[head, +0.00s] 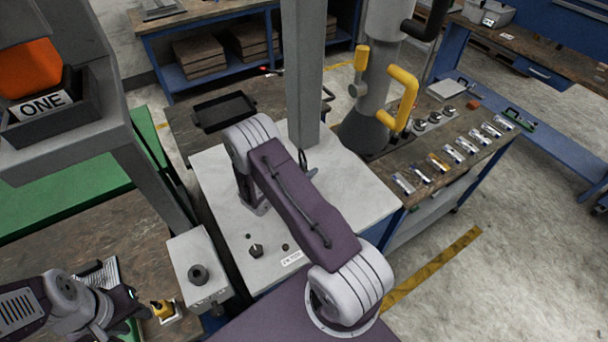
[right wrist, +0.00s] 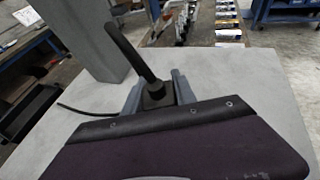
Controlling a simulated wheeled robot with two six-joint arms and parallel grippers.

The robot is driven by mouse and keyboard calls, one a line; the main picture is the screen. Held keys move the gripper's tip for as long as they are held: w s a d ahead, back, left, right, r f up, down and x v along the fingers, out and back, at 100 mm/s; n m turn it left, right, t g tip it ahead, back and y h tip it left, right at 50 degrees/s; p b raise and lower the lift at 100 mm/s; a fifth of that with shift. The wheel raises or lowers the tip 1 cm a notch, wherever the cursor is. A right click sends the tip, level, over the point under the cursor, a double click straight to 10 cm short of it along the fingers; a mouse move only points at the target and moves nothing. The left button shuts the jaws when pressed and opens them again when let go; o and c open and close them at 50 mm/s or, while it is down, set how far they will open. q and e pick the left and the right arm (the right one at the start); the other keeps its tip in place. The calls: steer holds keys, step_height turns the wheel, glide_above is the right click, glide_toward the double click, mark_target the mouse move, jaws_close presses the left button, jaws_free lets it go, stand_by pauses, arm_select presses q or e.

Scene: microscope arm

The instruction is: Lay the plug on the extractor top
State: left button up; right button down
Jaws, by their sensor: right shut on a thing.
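The plug (right wrist: 157,92) is a black block with a thick dark cable arching up from it. In the right wrist view it sits between the two grey fingers of my right gripper (right wrist: 157,93), which is shut on it. The light grey extractor top (head: 350,190) lies directly beneath; it also shows in the right wrist view (right wrist: 245,80). I cannot tell whether the plug touches it. In the head view my purple forearm hides most of the right gripper; a bit of black cable (head: 303,160) shows beside it. My left gripper (head: 143,306) is at lower left; its fingers are unclear.
A grey square post (head: 304,70) rises from the extractor's back. A knob (head: 256,250) sits at its front. A grey box with a black knob (head: 198,273) is at left. A black tray (head: 224,110) lies behind; a microscope arm (head: 372,95) stands right. The right part of the top is clear.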

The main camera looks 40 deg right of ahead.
steer(key=shift+w+f, duration=0.3)
steer(key=shift+w, duration=0.1)
step_height(320, 180, down, 4)
steer(key=shift+a+r+p, duration=0.1)
steer(key=shift+r+p, duration=0.05)
steer(key=shift+p, duration=0.6)
steer(key=shift+f, duration=0.3)
steer(key=c, duration=1)
jaws_free()
